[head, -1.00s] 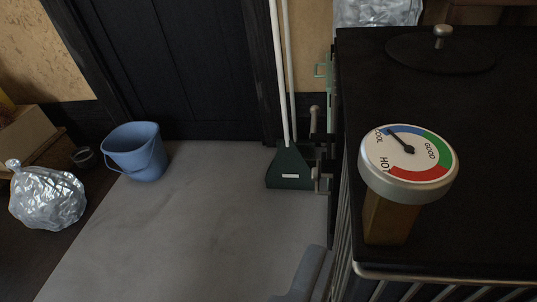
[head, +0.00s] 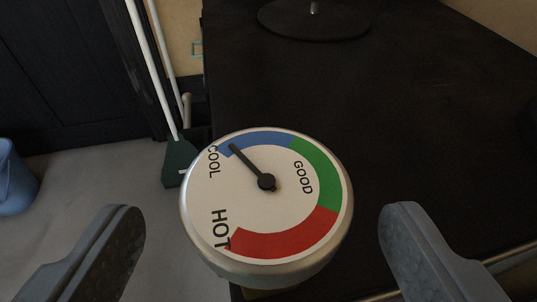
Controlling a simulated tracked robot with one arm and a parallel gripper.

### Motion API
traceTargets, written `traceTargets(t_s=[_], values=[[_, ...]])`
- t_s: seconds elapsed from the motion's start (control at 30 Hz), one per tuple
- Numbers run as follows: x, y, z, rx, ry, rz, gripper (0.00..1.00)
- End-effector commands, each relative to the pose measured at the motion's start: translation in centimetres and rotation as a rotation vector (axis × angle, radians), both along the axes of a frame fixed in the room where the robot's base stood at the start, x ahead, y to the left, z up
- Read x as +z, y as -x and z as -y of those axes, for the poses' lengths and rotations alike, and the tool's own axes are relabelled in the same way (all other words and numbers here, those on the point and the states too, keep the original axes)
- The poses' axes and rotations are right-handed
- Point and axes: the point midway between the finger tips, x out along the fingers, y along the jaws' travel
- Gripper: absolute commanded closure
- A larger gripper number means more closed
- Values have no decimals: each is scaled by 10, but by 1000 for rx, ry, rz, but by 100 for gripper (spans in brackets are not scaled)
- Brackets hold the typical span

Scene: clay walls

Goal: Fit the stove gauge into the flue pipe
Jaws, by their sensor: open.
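The stove gauge (head: 270,205) is a round silver-rimmed dial with blue, green and red bands marked COOL, GOOD and HOT. It stands near the front left edge of the black stove top (head: 420,120), and most of its support below is hidden by the dial. My gripper (head: 262,235) is open, one finger to the left of the gauge and one to the right, with a gap on both sides. The flue pipe is not recognisable in this view.
A round black lid (head: 312,22) with a knob lies on the stove top behind the gauge. A dark green dustpan (head: 178,163) with long white handles stands left of the stove. A blue bucket (head: 14,180) is at the left edge. A metal rail runs along the stove's front edge.

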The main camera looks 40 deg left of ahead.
Motion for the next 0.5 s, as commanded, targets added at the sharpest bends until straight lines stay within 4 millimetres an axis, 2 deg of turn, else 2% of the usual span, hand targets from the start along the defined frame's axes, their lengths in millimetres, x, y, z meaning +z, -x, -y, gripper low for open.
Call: traceTargets(t_s=[0.17, 0.5], values=[[-3, -7, -7, 2, -1, -1, 23], [-13, -34, -28, 3, 2, -4, 23]])
